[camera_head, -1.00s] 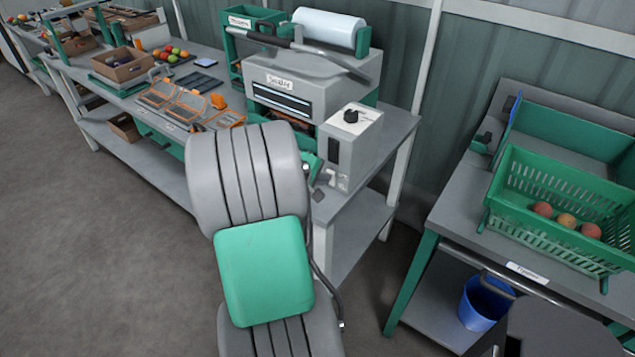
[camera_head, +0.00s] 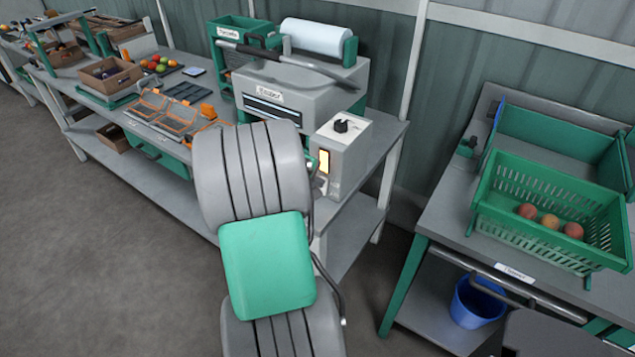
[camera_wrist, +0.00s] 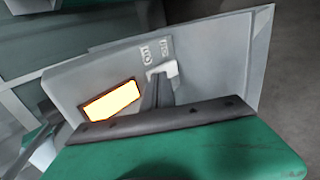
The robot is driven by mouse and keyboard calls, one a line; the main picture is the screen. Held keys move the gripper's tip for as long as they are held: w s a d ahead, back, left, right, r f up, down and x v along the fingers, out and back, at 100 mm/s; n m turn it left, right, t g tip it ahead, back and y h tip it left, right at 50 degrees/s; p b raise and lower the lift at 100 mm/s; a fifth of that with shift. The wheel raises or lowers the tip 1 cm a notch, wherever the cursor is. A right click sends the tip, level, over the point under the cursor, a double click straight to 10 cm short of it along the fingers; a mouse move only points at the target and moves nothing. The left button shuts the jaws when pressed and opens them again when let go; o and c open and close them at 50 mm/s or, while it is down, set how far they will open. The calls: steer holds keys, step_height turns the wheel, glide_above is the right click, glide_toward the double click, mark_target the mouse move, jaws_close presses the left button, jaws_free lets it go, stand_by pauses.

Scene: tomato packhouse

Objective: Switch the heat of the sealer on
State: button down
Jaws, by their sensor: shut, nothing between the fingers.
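The sealer (camera_head: 300,98) is a grey machine on the bench with a white film roll on top. Its control box (camera_head: 342,150) stands at its right end and has a black knob (camera_head: 341,126) on top. A tall rectangular light (camera_head: 324,161) on the box front glows yellow-orange. In the wrist view the light (camera_wrist: 112,100) also glows bright, beside small printed labels (camera_wrist: 156,50). My gripper (camera_wrist: 161,72) is shut and empty, its pale tips at the box front just beside the light and below the labels. Whether they touch the face I cannot tell. In the head view my arm largely hides the gripper.
Orange-edged trays (camera_head: 165,112) and a cardboard box (camera_head: 108,74) lie on the bench left of the sealer. A separate table at right holds a green crate (camera_head: 540,220) with a few tomatoes. A blue bucket (camera_head: 478,300) sits below. Open floor lies at left.

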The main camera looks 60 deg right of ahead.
steer(key=shift+w+a+r, duration=0.1)
steer(key=shift+r, duration=0.1)
steer(key=v, duration=1.2)
steer(key=shift+a+r+p, duration=0.2)
steer(key=shift+r+p, duration=0.15)
